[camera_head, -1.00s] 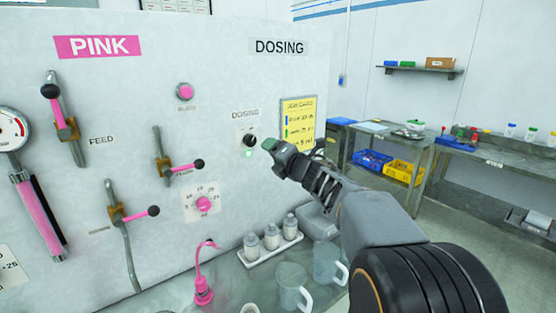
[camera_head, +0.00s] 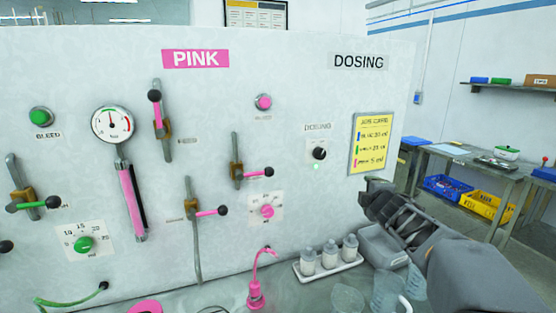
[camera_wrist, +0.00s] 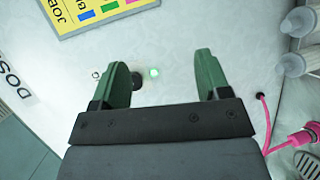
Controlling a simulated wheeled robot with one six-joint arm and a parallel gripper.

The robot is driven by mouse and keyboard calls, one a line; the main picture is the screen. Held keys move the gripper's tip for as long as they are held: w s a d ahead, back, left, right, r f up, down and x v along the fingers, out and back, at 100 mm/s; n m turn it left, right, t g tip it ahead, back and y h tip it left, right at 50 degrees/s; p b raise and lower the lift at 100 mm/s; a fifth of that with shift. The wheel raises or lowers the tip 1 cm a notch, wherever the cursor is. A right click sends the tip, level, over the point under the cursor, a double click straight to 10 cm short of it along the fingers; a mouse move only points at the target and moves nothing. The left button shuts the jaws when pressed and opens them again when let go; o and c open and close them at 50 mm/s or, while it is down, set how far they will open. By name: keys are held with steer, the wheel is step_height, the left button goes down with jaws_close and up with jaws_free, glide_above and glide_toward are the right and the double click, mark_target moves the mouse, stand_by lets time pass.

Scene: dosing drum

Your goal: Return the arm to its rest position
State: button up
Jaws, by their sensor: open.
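My gripper (camera_wrist: 164,72) has its two green fingers spread apart, with nothing held between them. In the wrist view it faces the white panel. The lit green light (camera_wrist: 153,73) shows between the fingers, and the dark dosing knob (camera_wrist: 137,82) is beside the left finger, partly hidden. In the head view my arm reaches up from the lower right to the job card's lower edge, right of the dosing knob (camera_head: 319,153) and apart from it. The fingers are mostly hidden there by the wrist.
A yellow job card (camera_head: 371,143) hangs on the panel close to my wrist. A white tray (camera_head: 331,270) with several bottles, clear jugs (camera_head: 390,293) and a pink spout (camera_head: 256,290) stand below. Levers stick out of the panel at left. A workbench (camera_head: 465,158) stands at right.

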steer(key=s+a+f+m+g+h, duration=0.1)
steer(key=s+f+m+g+h, duration=0.1)
steer(key=s+f+m+g, duration=0.85)
steer(key=s+a+f+m+y, duration=0.1)
steer(key=s+a+f+m, duration=0.1)
steer(key=s+a, duration=0.3)
steer(key=s+a+f+m+y, duration=0.2)
steer(key=s+a+m, duration=0.2)
steer(key=s, duration=0.8)
steer(key=shift+a+f+g+y, duration=0.3)
steer(key=shift+a+f+g, duration=0.05)
steer(key=shift+a+g, duration=0.1)
